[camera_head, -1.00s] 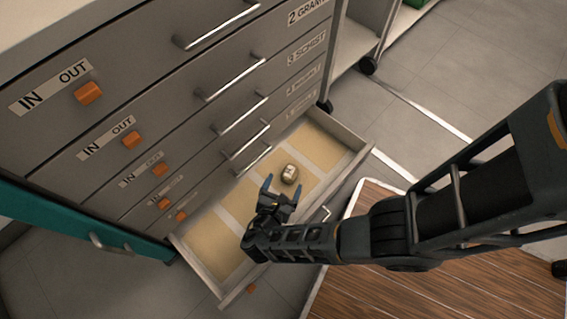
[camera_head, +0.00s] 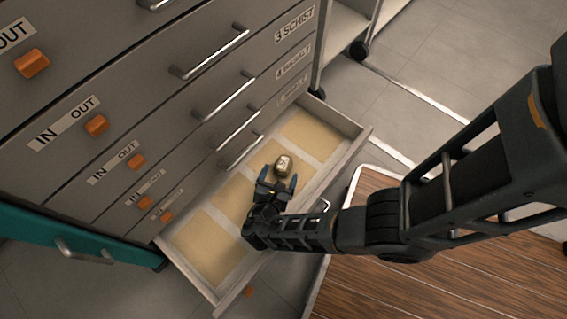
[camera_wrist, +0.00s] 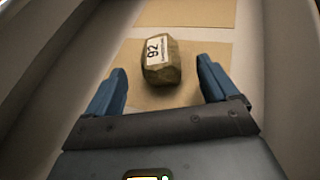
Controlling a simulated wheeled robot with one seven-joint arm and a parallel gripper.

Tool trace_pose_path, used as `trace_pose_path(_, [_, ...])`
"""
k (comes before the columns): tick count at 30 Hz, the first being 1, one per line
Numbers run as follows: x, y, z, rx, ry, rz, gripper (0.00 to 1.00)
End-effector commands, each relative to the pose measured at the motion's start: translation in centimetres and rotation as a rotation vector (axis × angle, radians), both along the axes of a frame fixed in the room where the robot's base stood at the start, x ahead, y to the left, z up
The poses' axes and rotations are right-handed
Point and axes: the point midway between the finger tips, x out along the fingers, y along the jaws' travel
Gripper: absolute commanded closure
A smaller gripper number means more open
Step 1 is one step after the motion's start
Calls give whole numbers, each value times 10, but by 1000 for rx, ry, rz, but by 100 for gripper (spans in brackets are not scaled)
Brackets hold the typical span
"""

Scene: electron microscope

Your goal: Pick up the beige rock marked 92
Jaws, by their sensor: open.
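The beige rock (camera_head: 283,166) lies in the open bottom drawer (camera_head: 345,165) of the cabinet. In the wrist view the rock (camera_wrist: 164,72) shows a white label reading 92 on its upper left face. It rests on a tan pad, just ahead of my gripper and between the lines of its two blue fingers. My gripper (camera_head: 277,180) is open and empty, reaching over the drawer's front wall; it also shows in the wrist view (camera_wrist: 162,80). The fingers do not appear to touch the rock.
The drawer floor has several tan pads (camera_head: 203,246) split by pale strips. Closed drawers with metal handles (camera_head: 225,97) rise behind it. A wood-topped surface (camera_head: 420,265) lies at the lower right. The drawer walls stand close around my gripper.

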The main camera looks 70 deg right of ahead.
Motion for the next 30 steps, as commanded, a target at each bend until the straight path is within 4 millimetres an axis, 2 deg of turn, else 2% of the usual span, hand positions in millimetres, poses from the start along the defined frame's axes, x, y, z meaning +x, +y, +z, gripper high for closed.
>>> trace_pose_path(3, [2,-18,-10,-1,0,-5,13])
trace_pose_path(7, [4,-32,-15,-1,0,-3,13])
trace_pose_path(17, [5,-36,-15,-1,1,-1,14])
trace_pose_path(30, [5,-36,-15,-1,0,-1,56])
